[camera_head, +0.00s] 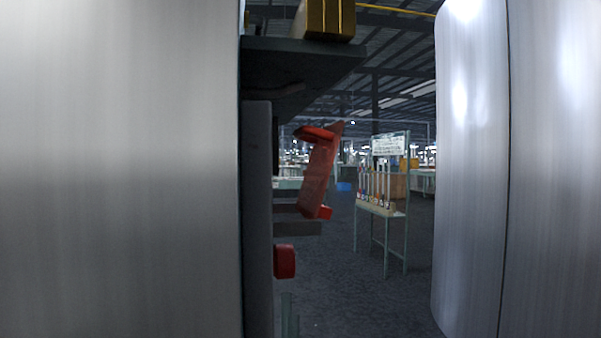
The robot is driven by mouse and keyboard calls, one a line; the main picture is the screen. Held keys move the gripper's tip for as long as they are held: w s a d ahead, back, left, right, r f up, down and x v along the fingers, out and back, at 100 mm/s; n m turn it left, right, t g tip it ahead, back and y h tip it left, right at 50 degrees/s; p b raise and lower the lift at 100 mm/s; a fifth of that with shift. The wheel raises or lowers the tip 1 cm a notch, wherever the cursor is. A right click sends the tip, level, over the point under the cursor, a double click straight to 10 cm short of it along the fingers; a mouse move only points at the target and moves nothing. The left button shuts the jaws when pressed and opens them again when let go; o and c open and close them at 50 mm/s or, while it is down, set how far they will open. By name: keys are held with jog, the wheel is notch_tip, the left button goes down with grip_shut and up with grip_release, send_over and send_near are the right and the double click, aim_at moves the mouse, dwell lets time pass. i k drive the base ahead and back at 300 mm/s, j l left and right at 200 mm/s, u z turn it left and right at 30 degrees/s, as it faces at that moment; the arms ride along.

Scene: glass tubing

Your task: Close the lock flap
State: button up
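A red flap-like part (319,172) stands out from the right side of a dark grey upright panel (258,220), near the middle of the view. It is tilted, with its upper end leaning right and a short red piece at its top and another at its bottom. It looks like the lock flap, swung out from the panel. A small red block (285,262) sits lower on the same panel, apart from the flap. My gripper is not in view. The left and right sides of the view are blocked.
A dark shelf (300,62) juts out above the flap, with a yellow-brown box (325,18) on it. Farther back at right stands a green-framed rack (382,212) with upright tubes and a sign (388,144). Dark floor (340,290) is open between the panel and rack.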

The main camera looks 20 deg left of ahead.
aim_at(309, 204)
jog(key=u, duration=0.35)
jog(key=k+j+u, duration=0.15)
jog(key=u, duration=0.25)
jog(key=j+u, duration=0.1)
jog(key=u, duration=0.25)
jog(key=z, duration=0.85)
jog(key=k+j+z, duration=0.25)
jog(key=z, duration=0.15)
jog(key=k+j+z, duration=0.4)
jog(key=i, duration=0.05)
